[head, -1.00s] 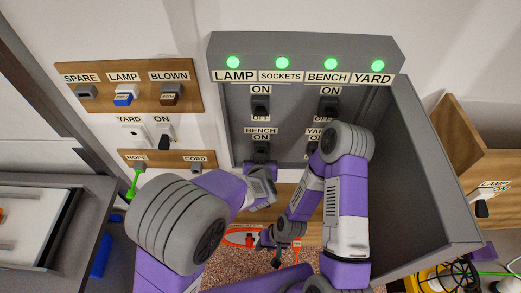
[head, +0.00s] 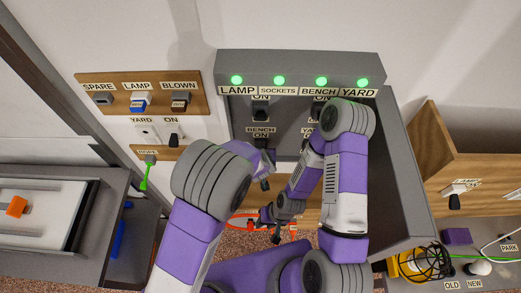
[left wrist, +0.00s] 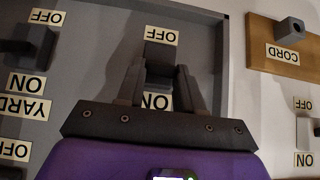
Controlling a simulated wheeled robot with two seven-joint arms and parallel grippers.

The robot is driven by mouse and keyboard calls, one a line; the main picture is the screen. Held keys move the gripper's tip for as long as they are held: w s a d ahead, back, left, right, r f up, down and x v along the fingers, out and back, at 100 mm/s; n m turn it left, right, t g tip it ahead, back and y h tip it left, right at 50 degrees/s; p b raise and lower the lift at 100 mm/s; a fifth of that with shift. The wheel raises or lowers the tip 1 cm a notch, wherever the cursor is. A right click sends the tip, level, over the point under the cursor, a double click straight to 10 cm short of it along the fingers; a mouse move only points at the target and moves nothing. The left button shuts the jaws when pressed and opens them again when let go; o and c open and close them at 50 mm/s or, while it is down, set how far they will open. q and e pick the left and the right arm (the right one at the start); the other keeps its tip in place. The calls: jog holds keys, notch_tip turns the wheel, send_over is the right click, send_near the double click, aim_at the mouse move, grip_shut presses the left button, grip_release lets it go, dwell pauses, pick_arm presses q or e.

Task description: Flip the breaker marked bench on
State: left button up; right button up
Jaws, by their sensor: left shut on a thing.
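The bench breaker is the lower left one in the grey panel (head: 300,62); its BENCH and ON labels (head: 260,133) show in the head view. In the left wrist view, which is upside down, its dark lever (left wrist: 162,55) stands between the fingers of my left gripper (left wrist: 160,72), which is shut on it. The OFF label is above the lever and the ON label is partly hidden by the gripper. In the head view my left arm hides most of this breaker. My right gripper (head: 284,234) hangs low below the panel, seemingly open and empty.
The yard breaker (left wrist: 28,42) is beside the bench one. Green lights (head: 321,81) line the panel's top. A wooden board with switches (head: 140,92) is left, and a cord board (left wrist: 290,45) shows in the wrist view. My right arm crosses the panel's right side.

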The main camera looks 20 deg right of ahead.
pick_arm(q)
jog(key=o, duration=1)
jog(key=shift+o, duration=0.2)
jog(key=v, duration=0.7)
jog(key=shift+s+r, duration=0.2)
jog(key=shift+a, duration=0.1)
jog(key=shift+f, duration=0.1)
